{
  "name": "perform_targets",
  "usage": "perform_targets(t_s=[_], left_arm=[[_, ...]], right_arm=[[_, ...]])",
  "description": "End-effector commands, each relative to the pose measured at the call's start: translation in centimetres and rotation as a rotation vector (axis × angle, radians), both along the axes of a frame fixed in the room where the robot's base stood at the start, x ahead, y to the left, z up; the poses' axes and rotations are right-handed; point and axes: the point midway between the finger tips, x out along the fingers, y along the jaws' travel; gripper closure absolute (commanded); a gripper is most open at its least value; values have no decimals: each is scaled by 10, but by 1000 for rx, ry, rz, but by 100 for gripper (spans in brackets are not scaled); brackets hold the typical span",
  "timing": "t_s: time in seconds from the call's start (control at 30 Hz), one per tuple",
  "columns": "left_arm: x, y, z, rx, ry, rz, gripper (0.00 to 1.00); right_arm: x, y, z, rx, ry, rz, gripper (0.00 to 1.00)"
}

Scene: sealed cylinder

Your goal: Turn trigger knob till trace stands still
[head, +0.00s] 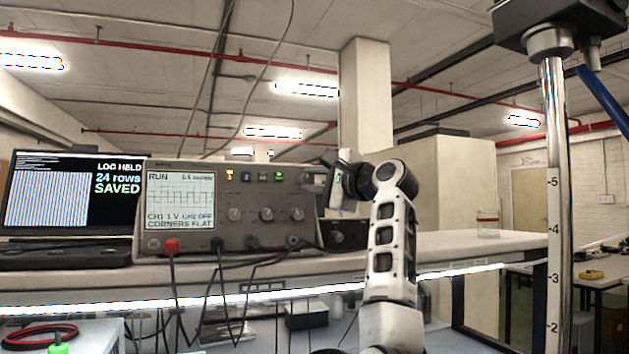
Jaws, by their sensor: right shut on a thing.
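The oscilloscope (232,245) stands on the bench shelf. Its lit screen (180,201) reads RUN, CH1 1 V, CH2 OFF and CORNERS FLAT, with a square-wave trace; one frame cannot show whether the trace moves. Several small lit buttons run along the top of its panel. Three round grey knobs, the middle one (266,214) among them, sit in a row below. My right gripper (318,184) is at the upper right of the panel, shut on what seems to be the trigger knob, which the jaws largely hide. My left gripper is out of view.
A laptop (70,205) left of the scope reads LOG HELD, 24 rows SAVED. Red and black leads (172,247) plug into the scope's lower front and hang over the shelf edge. A glass jar (488,224) stands right on the shelf. A scaled metal post (556,190) rises at right.

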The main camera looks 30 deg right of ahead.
Motion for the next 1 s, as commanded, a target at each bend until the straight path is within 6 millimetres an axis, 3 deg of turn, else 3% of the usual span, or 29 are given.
perform_targets(t_s=[0.03, 0.1, 0.4, 0.53, 0.67, 1.0], left_arm=[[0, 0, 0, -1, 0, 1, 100], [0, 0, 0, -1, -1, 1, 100], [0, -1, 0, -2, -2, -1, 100], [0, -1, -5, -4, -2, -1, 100], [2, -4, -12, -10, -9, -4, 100], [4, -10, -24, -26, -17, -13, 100]], right_arm=[[0, 0, -1, 0, 2, -1, 75], [0, 0, -1, 0, 2, -1, 56], [-1, 0, -1, 1, 0, -1, 56], [-11, -2, -3, -1, -2, -1, 56], [-34, -6, -6, -1, -5, -4, 56], [-115, -18, -12, 0, -4, -5, 56]])
